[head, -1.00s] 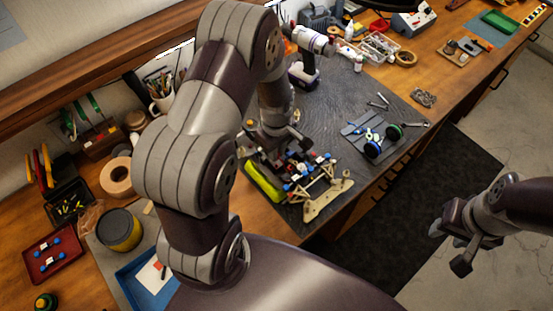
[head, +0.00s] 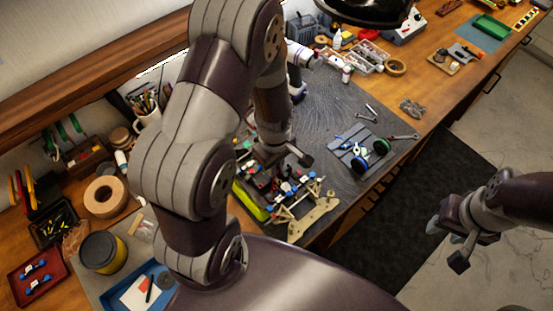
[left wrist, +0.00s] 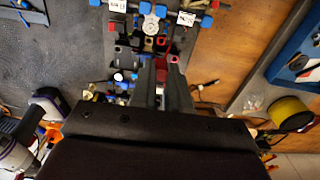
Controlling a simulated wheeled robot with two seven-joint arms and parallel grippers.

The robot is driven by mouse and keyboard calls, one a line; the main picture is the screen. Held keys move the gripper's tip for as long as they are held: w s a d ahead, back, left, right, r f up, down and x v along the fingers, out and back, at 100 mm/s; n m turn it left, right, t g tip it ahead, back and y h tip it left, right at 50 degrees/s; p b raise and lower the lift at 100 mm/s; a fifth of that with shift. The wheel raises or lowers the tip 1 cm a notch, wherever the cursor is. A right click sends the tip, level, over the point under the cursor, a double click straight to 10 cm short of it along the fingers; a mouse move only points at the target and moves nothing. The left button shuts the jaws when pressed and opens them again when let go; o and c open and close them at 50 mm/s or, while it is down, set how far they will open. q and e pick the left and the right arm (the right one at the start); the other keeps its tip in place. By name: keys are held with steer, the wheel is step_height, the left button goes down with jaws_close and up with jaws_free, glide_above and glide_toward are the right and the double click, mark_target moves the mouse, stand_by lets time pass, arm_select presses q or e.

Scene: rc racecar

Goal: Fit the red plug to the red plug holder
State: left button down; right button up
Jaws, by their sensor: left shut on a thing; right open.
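The car chassis (head: 308,215) lies on the dark mat, with blue and red parts and a yellow-green piece on its left side. My left gripper (head: 282,160) reaches down over its far end. In the left wrist view the left fingers (left wrist: 160,82) are shut on a small red piece (left wrist: 161,65), which looks like the red plug. The fingers hide part of it. Other red bits (left wrist: 172,58) show close by on the chassis; I cannot tell which is the holder or whether plug and holder touch. My right gripper (head: 452,238) is open and empty, off the bench's right side.
A grey tray with green and blue wheels (head: 370,157) lies right of the chassis. A drill (head: 298,60) stands behind my left arm. A tape roll (head: 107,197), yellow tin (head: 101,252) and red tray (head: 32,280) crowd the left. The mat between wheels and drill is clear.

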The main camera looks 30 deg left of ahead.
arm_select(q)
steer(key=f+b, duration=0.2)
steer(key=f, duration=0.1)
steer(key=shift+w+d, duration=0.1)
steer(key=shift+w, duration=0.1)
steer(key=shift+s+f+b, duration=0.2)
steer(key=shift+f+b, duration=0.65)
steer(key=shift+f, duration=0.1)
steer(key=shift+s+f+b, duration=0.3)
steer(key=shift+s+f, duration=0.05)
steer(key=shift+f, duration=0.05)
steer(key=shift+w, duration=0.35)
steer(key=shift+s, duration=0.1)
arm_select(e)
step_height(320, 180, down, 4)
steer(key=shift+s+f, duration=0.1)
steer(key=shift+s, duration=0.05)
arm_select(q)
steer(key=shift+s, duration=0.15)
arm_select(e)
steer(key=shift+s, duration=0.15)
steer(key=shift+w, duration=0.2)
